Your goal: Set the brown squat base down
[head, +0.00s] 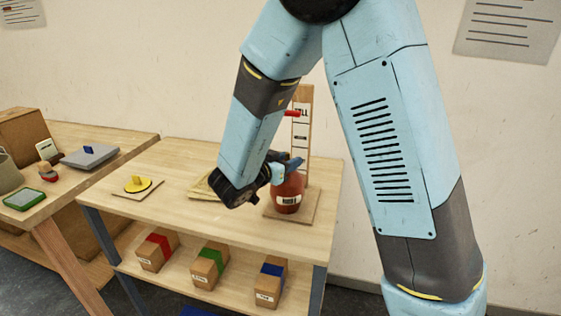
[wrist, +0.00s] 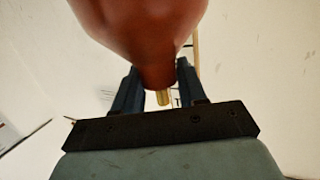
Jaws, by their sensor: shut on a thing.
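The brown squat base (head: 287,194) is a rounded reddish-brown body with a small barcode label on its front. In the head view it is at or just above a square wooden board (head: 304,212) on the right part of the table; I cannot tell if it touches. My gripper (head: 292,167) is shut on the upper part of the base. In the wrist view the brown base (wrist: 145,40) fills the top middle, between the dark fingers of my gripper (wrist: 156,88). A short brass-coloured stub (wrist: 164,98) shows at its narrow end.
An upright wooden gauge post (head: 303,130) with a red pointer (head: 291,113) stands right behind the base. A yellow disc (head: 138,184) on a board lies to the left. Red, green and blue banded boxes (head: 209,268) are on the lower shelf. The table's front middle is clear.

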